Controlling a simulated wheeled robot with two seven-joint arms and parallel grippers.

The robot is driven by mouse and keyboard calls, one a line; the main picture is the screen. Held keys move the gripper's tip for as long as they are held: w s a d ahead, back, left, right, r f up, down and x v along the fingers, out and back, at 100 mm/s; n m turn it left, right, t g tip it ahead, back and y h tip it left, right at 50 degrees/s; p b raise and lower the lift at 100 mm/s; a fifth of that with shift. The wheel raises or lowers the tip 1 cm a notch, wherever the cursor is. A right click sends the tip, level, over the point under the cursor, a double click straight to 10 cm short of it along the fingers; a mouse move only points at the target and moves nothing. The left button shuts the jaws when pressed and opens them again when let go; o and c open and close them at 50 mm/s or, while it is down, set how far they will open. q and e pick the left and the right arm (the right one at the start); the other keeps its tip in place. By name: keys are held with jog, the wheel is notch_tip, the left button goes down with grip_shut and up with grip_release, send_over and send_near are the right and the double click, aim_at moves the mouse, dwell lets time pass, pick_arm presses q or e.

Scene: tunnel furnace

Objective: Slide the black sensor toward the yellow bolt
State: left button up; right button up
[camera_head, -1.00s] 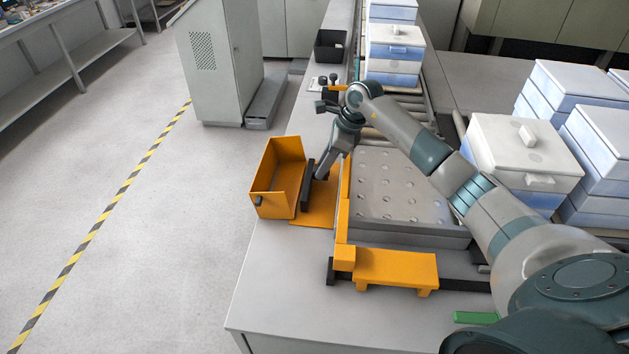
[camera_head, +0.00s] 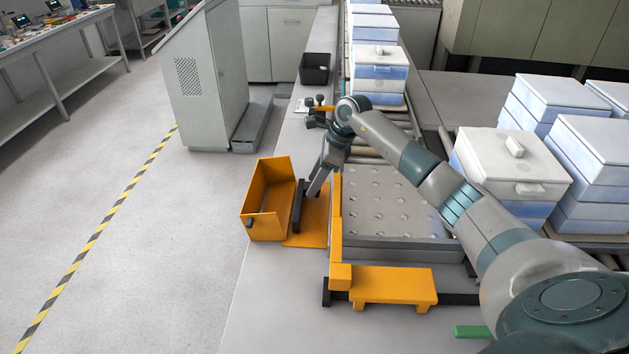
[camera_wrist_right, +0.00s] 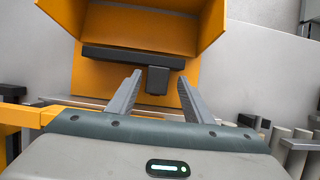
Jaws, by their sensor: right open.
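A black bar with a small block on its side, likely the black sensor (camera_wrist_right: 125,57), lies at the open front of the orange box in the right wrist view. It also stands beside the box in the head view (camera_head: 298,206). My right gripper (camera_wrist_right: 159,76) is open, its two fingers apart on either side of the small block. I cannot tell whether they touch it. In the head view my right gripper (camera_head: 311,186) points down next to the black bar. I cannot pick out a yellow bolt with certainty. My left gripper is not in view.
The orange box (camera_head: 282,183) stands on the grey bench's left edge. Right of it is a perforated plate (camera_head: 385,205) with an orange side rail and an orange stand (camera_head: 393,286). White and blue boxes (camera_head: 515,163) stand at the right.

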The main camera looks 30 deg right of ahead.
jog(key=shift+s+d+r, duration=0.1)
jog(key=shift+d+r, duration=0.05)
jog(key=shift+r, duration=0.45)
jog(key=p+v, duration=0.6)
jog(key=v, duration=1)
